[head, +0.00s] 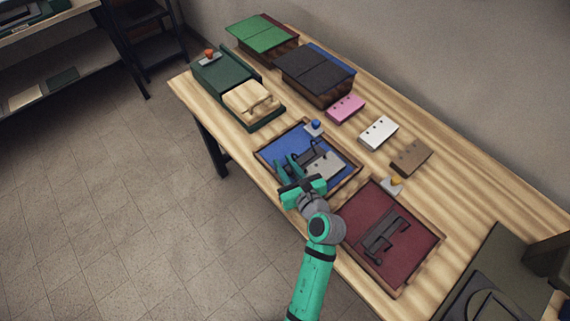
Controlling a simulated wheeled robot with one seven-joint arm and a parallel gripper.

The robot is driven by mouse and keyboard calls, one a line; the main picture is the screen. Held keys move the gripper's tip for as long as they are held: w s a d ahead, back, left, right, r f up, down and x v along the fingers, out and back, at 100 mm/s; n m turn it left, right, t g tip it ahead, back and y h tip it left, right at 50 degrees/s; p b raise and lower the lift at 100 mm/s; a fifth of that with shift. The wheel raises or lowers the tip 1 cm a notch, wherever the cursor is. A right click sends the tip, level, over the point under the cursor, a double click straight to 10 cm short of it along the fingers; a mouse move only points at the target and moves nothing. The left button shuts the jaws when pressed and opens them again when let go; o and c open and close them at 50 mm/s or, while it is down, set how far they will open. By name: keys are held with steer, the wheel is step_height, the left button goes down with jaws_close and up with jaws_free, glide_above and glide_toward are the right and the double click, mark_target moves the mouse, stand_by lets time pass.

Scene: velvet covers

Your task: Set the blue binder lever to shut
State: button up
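The blue binder (281,147) is a shallow wooden-rimmed tray with a blue lining, in the middle of the table in the head view. A grey punched block (327,164) lies in its right part, next to a dark lever mechanism (312,149). A small mount with a blue knob (314,125) is at its far corner. My gripper (287,167) is over the near-left part of the binder, close to the dark mechanism. My gripper and wrist hide part of the binder. I cannot tell whether the fingers touch the lever or how far they are apart.
A red-lined tray (412,223) with a dark mechanism and yellow knob stands at the right. A green tray (216,75) with a cream block is at the left. Pink, white and brown punched blocks (377,133) lie behind.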

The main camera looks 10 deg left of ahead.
steer(key=shift+s, duration=0.1)
steer(key=v, duration=1)
steer(key=shift+s+d+r, duration=0.1)
steer(key=shift+s+d, duration=0.15)
steer(key=shift+s, duration=0.05)
steer(key=shift+o, duration=0.3)
